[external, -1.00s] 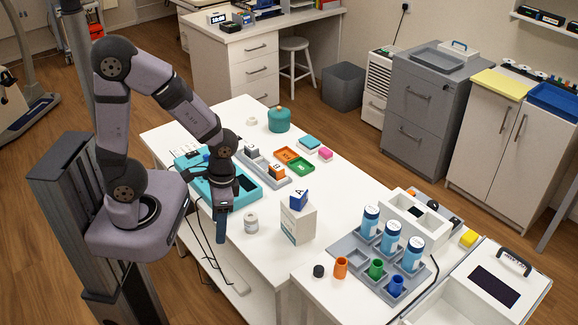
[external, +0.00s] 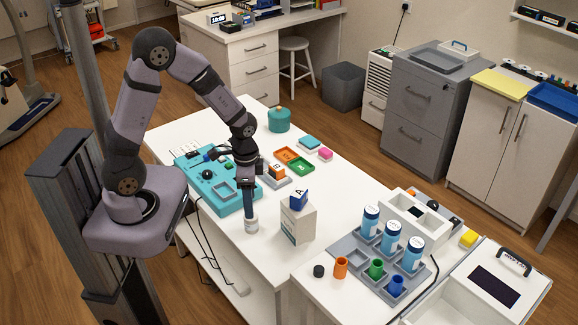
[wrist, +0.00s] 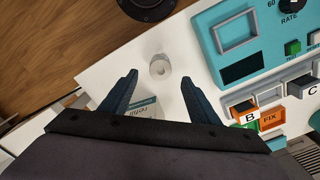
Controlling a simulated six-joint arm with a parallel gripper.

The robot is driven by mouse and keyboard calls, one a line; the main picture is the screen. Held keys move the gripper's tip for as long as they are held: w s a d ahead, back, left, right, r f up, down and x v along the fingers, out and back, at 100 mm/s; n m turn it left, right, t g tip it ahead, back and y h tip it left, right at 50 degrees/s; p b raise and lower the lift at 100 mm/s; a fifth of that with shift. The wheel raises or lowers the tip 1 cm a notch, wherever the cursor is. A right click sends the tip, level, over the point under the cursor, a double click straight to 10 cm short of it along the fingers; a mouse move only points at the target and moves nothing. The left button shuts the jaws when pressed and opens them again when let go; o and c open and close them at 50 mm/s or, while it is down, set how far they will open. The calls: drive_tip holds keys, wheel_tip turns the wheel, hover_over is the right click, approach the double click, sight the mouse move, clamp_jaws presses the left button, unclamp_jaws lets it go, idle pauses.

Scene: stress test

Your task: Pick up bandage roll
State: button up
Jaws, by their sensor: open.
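The bandage roll (external: 251,226) is a small white cylinder standing upright on the white table near its front edge. My gripper (external: 249,211) is over it, pointing down, and its fingers overlap the roll's top in the external view. In the wrist view the roll (wrist: 160,68) shows from above with a round hole, lying between and slightly beyond the two open dark blue fingertips (wrist: 159,79). Nothing is held. The height gap between fingertips and roll is hard to tell.
A teal device (external: 226,195) lies behind-left. Bare table lies around the roll.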

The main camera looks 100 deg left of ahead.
sight(251, 223)
drive_tip(key=shift+w+a+f+p, duration=0.1)
drive_tip(key=shift+f+p, duration=0.9)
drive_tip(key=shift+f, duration=2.65)
drive_tip(key=c, duration=1.1)
